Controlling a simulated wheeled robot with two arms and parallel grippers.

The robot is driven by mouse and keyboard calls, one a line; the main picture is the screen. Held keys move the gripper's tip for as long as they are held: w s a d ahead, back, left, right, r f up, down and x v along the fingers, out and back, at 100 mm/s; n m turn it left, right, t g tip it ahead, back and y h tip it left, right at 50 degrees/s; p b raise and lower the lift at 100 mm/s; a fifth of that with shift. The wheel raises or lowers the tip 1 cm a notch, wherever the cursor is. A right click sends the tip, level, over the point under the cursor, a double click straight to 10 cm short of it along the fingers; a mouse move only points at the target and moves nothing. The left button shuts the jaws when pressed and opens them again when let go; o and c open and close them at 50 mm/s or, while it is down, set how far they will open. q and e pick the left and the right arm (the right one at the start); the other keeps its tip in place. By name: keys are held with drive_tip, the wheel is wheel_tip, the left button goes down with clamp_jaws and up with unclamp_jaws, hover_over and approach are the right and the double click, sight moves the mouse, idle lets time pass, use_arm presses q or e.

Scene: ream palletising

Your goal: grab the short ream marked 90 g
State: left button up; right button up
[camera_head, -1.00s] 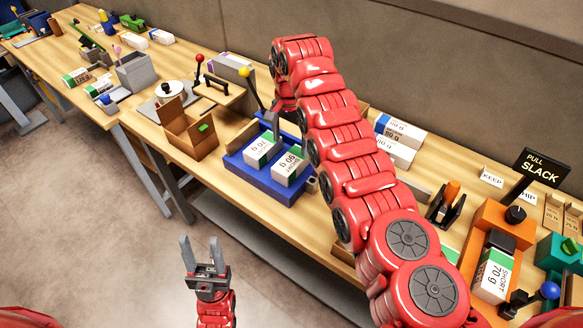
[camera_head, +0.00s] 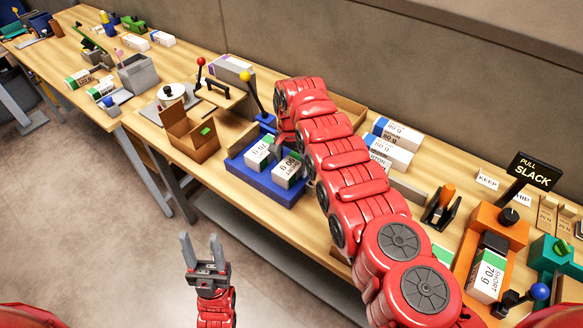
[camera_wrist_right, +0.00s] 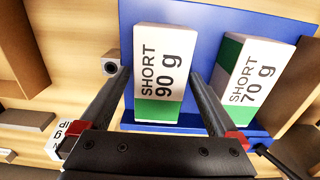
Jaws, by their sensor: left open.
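The short ream marked 90 g (camera_head: 287,173), white with a green band, lies in a blue tray (camera_head: 262,187). It also shows in the right wrist view (camera_wrist_right: 160,65). A short ream marked 70 g (camera_head: 259,153) lies beside it in the tray, also in the right wrist view (camera_wrist_right: 255,75). My right gripper (camera_wrist_right: 160,78) is open, its two fingers either side of the 90 g ream's outline; I cannot tell whether they touch it. In the head view its arm partly hides the tray's back. My left gripper (camera_head: 201,238) is open and empty over the floor.
A yellow-knobbed lever (camera_head: 254,93) stands behind the tray. An open cardboard box (camera_head: 190,135) is left of it. White reams (camera_head: 392,143) lie right of my right arm. An orange station (camera_head: 466,262) holds another short 70 g ream (camera_head: 487,276).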

drive_tip(key=c, duration=1.4)
clamp_jaws()
drive_tip(key=shift+r, duration=0.1)
